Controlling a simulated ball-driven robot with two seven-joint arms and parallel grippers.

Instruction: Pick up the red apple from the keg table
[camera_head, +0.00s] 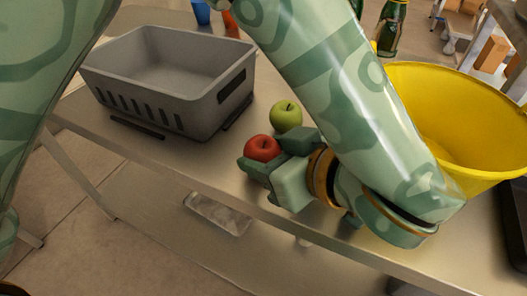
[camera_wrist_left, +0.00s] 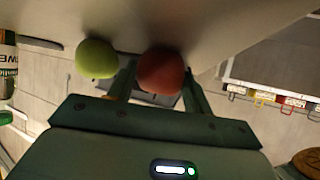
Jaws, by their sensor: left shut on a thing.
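The red apple (camera_head: 262,148) is at the front part of the metal table (camera_head: 160,152), between the fingers of my left gripper (camera_head: 267,154). In the left wrist view the red apple (camera_wrist_left: 161,71) sits between the two finger tips of my left gripper (camera_wrist_left: 160,80), which is shut on it. Whether the apple still touches the table top is hard to tell. A green apple (camera_head: 286,115) lies just behind it; it also shows to the left in the left wrist view (camera_wrist_left: 96,58). My right gripper is not in view.
A grey crate (camera_head: 208,100) stands on the table to the left of the apples. A large yellow bucket (camera_head: 485,160) stands to the right, close to my arm. Blue (camera_head: 201,12) and red (camera_head: 229,20) items and dark bottles (camera_head: 391,28) stand at the back.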

